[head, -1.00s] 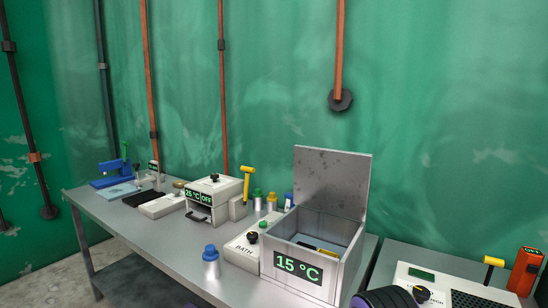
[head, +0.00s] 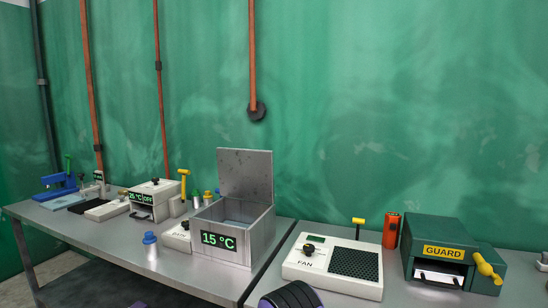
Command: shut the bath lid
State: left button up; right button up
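The bath (head: 258,238) is an open-topped grey metal box near the right end of the left table. Its front display reads 15 °C. The bath lid (head: 245,174) is a flat grey panel standing upright at the back of the box, so the bath is open. Some pale bluish content shows inside, mostly hidden by the front wall. A dark rounded part with purple edging at the bottom edge seems to be part of my arm. Neither gripper shows in this view.
A blue-capped bottle (head: 151,246) and a white control box (head: 178,236) stand left of the bath. An oven-like box (head: 155,200) reading 25 °C OFF is farther left. The fan unit (head: 333,265), an orange device (head: 391,230) and the green guard box (head: 436,248) stand on the right table.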

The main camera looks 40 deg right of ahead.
aim_at(245, 174)
jog(key=z, duration=0.8)
